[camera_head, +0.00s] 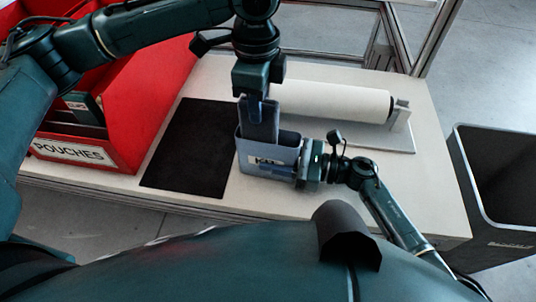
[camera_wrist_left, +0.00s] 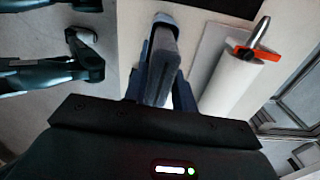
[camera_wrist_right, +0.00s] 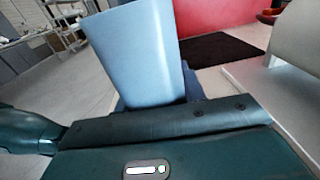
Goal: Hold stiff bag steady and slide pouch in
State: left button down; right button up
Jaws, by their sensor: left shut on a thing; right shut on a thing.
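The stiff bag (camera_head: 268,157) is a blue-grey open-topped box with a white label, upright on the table right of the black mat. My right gripper (camera_head: 303,165) is shut on its right side; the bag fills the middle of the right wrist view (camera_wrist_right: 140,55). A dark grey-blue pouch (camera_head: 262,122) hangs upright from my left gripper (camera_head: 256,100), which is shut on its top. The pouch's lower end is at the bag's left part, seemingly inside the mouth; its bottom edge is hidden. In the left wrist view the pouch (camera_wrist_left: 158,75) points away from the jaws.
A red bin (camera_head: 140,110) labelled POUCHES holds more pouches at left. A black mat (camera_head: 190,150) lies beside it. A white roll on a stand (camera_head: 345,101) lies behind the bag. A dark open bin (camera_head: 505,185) stands right of the table.

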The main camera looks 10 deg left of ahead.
pick_arm(q)
jog(key=shift+f, duration=2.7)
jog(key=c, duration=1.1)
grip_release()
jog(key=shift+o, duration=0.2)
jog(key=shift+r, duration=0.1)
notch_tip(320, 180, up, 12)
jog(key=shift+f, duration=0.1)
pick_arm(e)
jog(key=o, duration=1.1)
